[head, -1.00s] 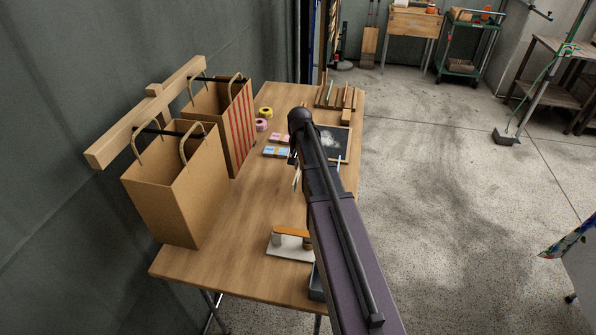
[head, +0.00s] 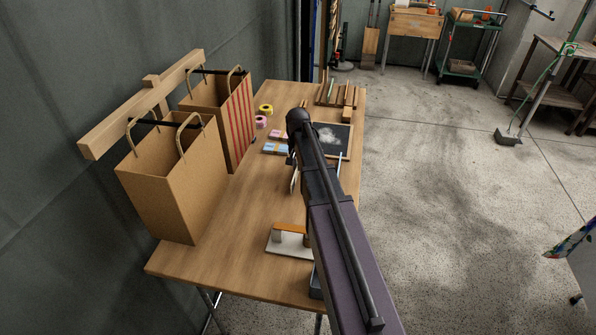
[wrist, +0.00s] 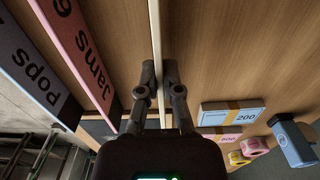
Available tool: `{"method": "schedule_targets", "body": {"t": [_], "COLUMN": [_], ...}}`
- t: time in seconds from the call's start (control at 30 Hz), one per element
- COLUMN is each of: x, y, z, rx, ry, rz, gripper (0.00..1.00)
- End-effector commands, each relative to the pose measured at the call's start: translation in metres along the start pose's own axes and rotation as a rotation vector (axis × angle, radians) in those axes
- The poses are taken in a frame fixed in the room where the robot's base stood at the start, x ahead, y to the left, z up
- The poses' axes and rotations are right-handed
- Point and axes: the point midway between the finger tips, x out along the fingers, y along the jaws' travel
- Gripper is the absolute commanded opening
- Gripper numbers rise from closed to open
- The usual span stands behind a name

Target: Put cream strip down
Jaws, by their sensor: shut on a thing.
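My gripper (wrist: 159,72) is shut on the cream strip (wrist: 156,28), which shows edge-on as a thin pale line between the fingertips in the wrist view. Its face and any lettering are hidden from that view. In the head view a pale sliver of the strip (head: 294,181) shows beside my arm, over the table; my fingers are hidden there. I cannot tell whether the strip touches the tabletop. A pink strip (wrist: 84,45) reading "Jams" and a blue-grey strip (wrist: 37,70) reading "Pops" are to the left in the wrist view.
Bare tabletop lies left of my arm.

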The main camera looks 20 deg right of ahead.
Motion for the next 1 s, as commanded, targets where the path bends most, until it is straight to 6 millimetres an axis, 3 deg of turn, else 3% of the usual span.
{"method": "schedule_targets", "body": {"t": [0.6, 0.73, 1.0], "x": [0.0092, 0.0078, 0.0078], "y": [0.0007, 0.0007, 0.0007], "z": [-0.0002, -0.0002, -0.0002], "rx": [0.001, 0.001, 0.001], "ry": [0.000, 0.000, 0.000], "rz": [0.000, 0.000, 0.000], "gripper": [0.00, 0.43, 0.43]}}
